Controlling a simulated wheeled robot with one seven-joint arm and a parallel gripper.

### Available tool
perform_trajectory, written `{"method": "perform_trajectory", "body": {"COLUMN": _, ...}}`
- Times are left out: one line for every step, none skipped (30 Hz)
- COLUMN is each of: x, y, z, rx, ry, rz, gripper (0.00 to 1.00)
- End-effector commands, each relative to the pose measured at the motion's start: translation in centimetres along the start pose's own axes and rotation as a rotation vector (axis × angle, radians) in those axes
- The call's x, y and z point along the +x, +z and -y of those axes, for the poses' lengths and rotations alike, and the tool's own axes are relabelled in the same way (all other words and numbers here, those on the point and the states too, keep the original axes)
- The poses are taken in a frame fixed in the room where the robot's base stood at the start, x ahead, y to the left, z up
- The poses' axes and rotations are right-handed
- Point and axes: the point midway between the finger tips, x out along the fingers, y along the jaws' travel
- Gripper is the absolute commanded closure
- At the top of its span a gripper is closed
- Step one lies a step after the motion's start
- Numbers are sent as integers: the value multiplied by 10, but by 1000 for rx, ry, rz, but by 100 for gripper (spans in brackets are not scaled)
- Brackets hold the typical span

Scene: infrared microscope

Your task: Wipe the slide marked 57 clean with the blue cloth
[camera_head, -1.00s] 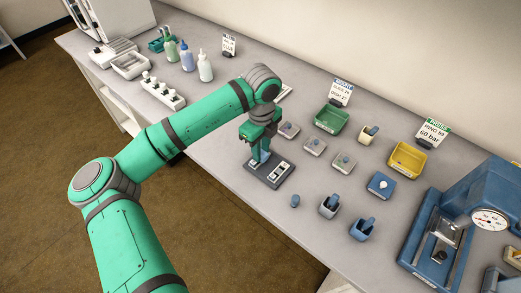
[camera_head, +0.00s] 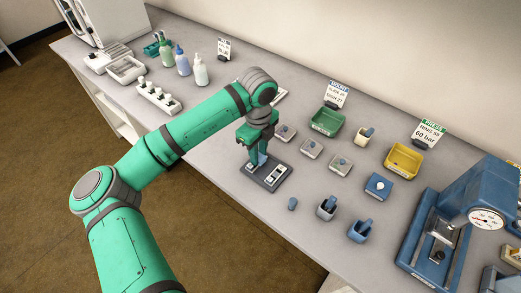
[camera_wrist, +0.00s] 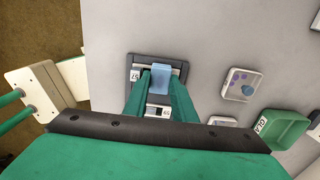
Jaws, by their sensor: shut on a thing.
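My gripper (camera_head: 258,150) is shut on the blue cloth (camera_wrist: 161,78) and points down at the dark slide holder (camera_head: 283,182). The cloth also shows in the head view (camera_head: 262,159), below the fingers at the holder's far left part. In the wrist view a label reading 57 (camera_wrist: 135,75) sits on the holder just left of the cloth. The slide beside that label is mostly hidden by the cloth and fingers. I cannot tell if the cloth touches it. Another pale labelled slide (camera_wrist: 158,111) shows between the fingers.
Small grey dishes (camera_head: 311,148), a green tray (camera_head: 326,122) and a yellow tray (camera_head: 403,161) stand to the right. Blue-grey holders (camera_head: 359,231) are near the front edge. A blue press (camera_head: 470,210) is at far right. Bottles (camera_head: 183,62) and a white rack (camera_head: 158,97) are left.

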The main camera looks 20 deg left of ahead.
Motion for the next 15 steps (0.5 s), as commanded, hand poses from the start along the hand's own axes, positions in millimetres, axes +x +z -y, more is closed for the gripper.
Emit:
{"method": "perform_trajectory", "body": {"x": 0, "y": 0, "z": -3, "rx": -1, "ry": 0, "rz": -1, "gripper": 94}}
{"method": "perform_trajectory", "body": {"x": 0, "y": 0, "z": -4, "rx": -1, "ry": 0, "rz": 0, "gripper": 94}}
{"method": "perform_trajectory", "body": {"x": 0, "y": 0, "z": -6, "rx": -1, "ry": 0, "rz": 0, "gripper": 94}}
{"method": "perform_trajectory", "body": {"x": 0, "y": 0, "z": -7, "rx": 0, "ry": 0, "rz": 0, "gripper": 94}}
{"method": "perform_trajectory", "body": {"x": 0, "y": 0, "z": -8, "rx": 0, "ry": 0, "rz": 0, "gripper": 94}}
{"method": "perform_trajectory", "body": {"x": 0, "y": 0, "z": -8, "rx": 0, "ry": 0, "rz": 0, "gripper": 94}}
{"method": "perform_trajectory", "body": {"x": 0, "y": 0, "z": -8, "rx": 0, "ry": 1, "rz": 0, "gripper": 94}}
{"method": "perform_trajectory", "body": {"x": 0, "y": 0, "z": -8, "rx": 0, "ry": 1, "rz": 0, "gripper": 94}}
{"method": "perform_trajectory", "body": {"x": 0, "y": 0, "z": -8, "rx": 0, "ry": 1, "rz": 0, "gripper": 94}}
{"method": "perform_trajectory", "body": {"x": 0, "y": 0, "z": -9, "rx": 0, "ry": 2, "rz": 0, "gripper": 94}}
{"method": "perform_trajectory", "body": {"x": 0, "y": 0, "z": -9, "rx": 0, "ry": 2, "rz": 0, "gripper": 94}}
{"method": "perform_trajectory", "body": {"x": 0, "y": 0, "z": -9, "rx": 0, "ry": 2, "rz": 0, "gripper": 94}}
{"method": "perform_trajectory", "body": {"x": 0, "y": 0, "z": -9, "rx": 0, "ry": 3, "rz": 0, "gripper": 94}}
{"method": "perform_trajectory", "body": {"x": 1, "y": 0, "z": -9, "rx": 0, "ry": 3, "rz": 0, "gripper": 94}}
{"method": "perform_trajectory", "body": {"x": 1, "y": 0, "z": -8, "rx": 0, "ry": 3, "rz": 0, "gripper": 94}}
